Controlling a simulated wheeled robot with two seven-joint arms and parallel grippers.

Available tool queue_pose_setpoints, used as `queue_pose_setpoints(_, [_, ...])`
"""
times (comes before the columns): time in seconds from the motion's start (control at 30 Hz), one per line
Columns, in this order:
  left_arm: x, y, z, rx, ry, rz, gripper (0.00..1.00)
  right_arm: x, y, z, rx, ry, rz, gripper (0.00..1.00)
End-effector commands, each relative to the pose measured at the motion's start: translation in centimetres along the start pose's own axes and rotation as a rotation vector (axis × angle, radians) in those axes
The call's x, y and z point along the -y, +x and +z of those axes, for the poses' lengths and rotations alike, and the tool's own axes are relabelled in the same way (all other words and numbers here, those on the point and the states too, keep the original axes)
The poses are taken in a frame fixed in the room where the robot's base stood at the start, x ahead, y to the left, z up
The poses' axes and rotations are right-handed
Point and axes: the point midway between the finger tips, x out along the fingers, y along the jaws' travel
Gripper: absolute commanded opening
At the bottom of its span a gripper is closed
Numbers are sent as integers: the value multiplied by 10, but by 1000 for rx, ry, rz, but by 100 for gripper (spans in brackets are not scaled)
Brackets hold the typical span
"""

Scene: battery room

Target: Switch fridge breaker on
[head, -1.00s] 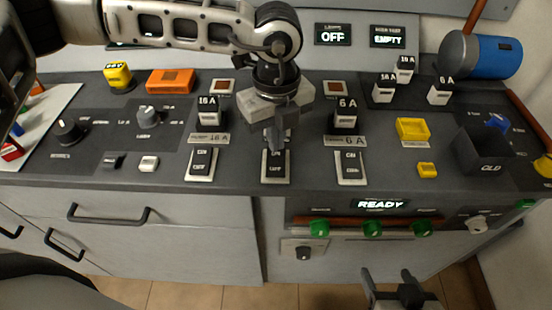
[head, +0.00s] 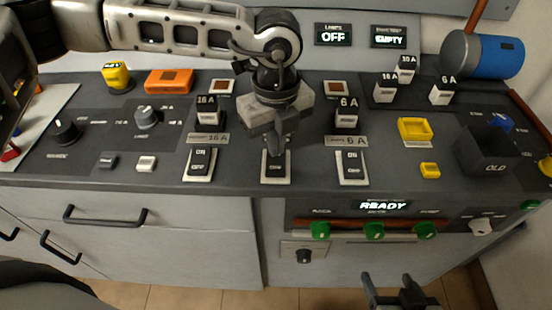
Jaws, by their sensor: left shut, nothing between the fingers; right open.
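Three black rocker breakers in white frames stand in a row on the dark panel: left (head: 200,163), middle (head: 274,172) and right (head: 352,167). I cannot read which one is the fridge breaker. My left gripper (head: 276,148) is shut and empty, pointing down at the middle breaker. It hides that breaker's upper part; whether they touch and which way the rocker is tilted I cannot tell. The left and right breakers show ON above OFF. My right gripper (head: 388,285) is open and empty, low in front of the cabinet.
A 16 A fuse (head: 208,111) and a 6 A fuse (head: 346,113) stand behind the side breakers. Displays read OFF (head: 333,36), EMPTY (head: 388,38) and READY (head: 383,206). A black OLD bin (head: 487,160) and knobs (head: 65,130) lie to the sides.

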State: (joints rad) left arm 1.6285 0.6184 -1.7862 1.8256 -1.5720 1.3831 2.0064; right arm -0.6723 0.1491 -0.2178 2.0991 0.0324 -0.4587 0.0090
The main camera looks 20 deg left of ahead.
Motion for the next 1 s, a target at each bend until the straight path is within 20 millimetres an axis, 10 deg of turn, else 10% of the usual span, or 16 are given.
queue_pose_setpoints(1.0, [0,-67,0,-1,1,0,0,2,-15,-21,3,-1,1,67])
